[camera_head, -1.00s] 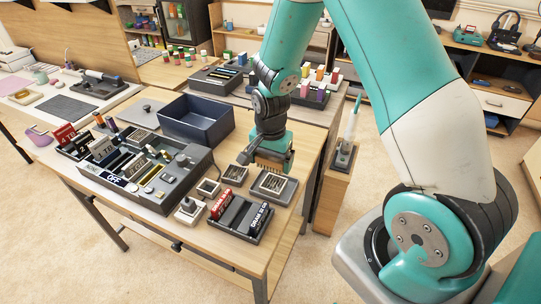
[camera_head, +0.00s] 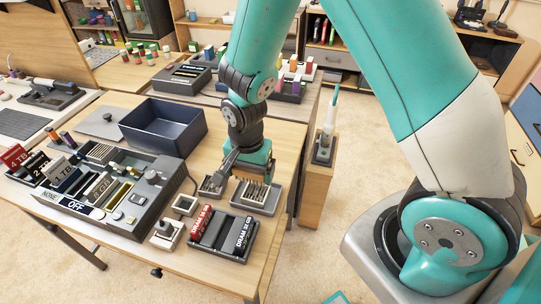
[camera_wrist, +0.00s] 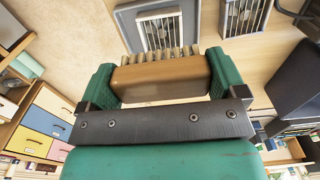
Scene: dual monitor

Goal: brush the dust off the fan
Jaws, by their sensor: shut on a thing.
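My gripper (camera_wrist: 162,78) is shut on a brush (camera_wrist: 160,78) with a brown wooden block and pale bristles pointing away from me. A square grey fan unit with a slatted grille (camera_wrist: 160,32) lies just beyond the bristles in the wrist view. In the head view my gripper (camera_head: 247,165) is over this fan unit (camera_head: 263,206) near the table's right edge, with the bristles at its far part. I cannot tell whether they touch it. A second slatted unit (camera_wrist: 243,14) lies to its right in the wrist view. I cannot make out dust.
An open dark blue box (camera_head: 163,132) stands left of my gripper. A grey console (camera_head: 125,200) with cards and switches is at the left. A tray with two DRAM sticks (camera_head: 222,234) sits in front of the fan unit. A stand with a white tool (camera_head: 323,145) is at the right.

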